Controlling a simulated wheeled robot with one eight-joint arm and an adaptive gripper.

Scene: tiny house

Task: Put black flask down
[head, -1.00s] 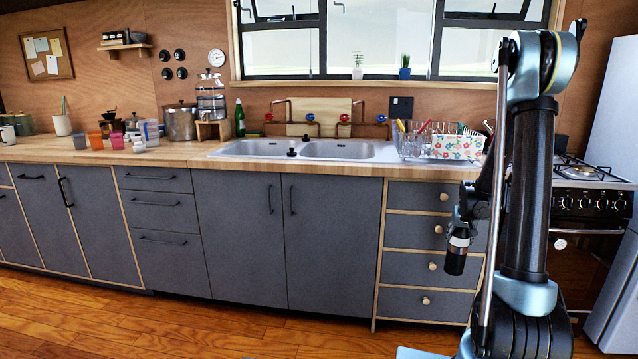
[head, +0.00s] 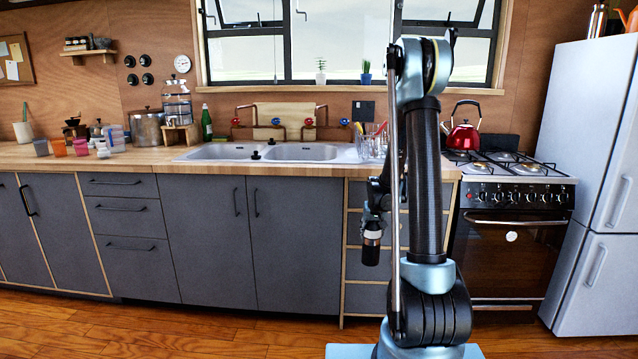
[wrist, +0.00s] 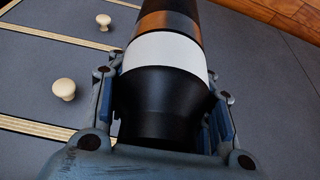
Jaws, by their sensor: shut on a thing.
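The black flask (head: 371,250) hangs below my gripper (head: 375,215) in the head view, in front of the drawers and below the counter's height. In the wrist view the flask (wrist: 166,95) has a black body with a white band and a copper-brown band. The two blue-padded fingers of my gripper (wrist: 168,118) are shut on its near black end, one on each side. The flask is clear of any surface that I can see. Part of the gripper in the head view is hidden against my own arm.
A wooden counter (head: 110,160) runs along the wall with a double sink (head: 300,152), jars and cups. Its left front stretch has some bare room. A stove (head: 510,190) with a red kettle (head: 463,137) and a fridge (head: 600,140) stand at the right. The wooden floor (head: 200,335) in front is clear.

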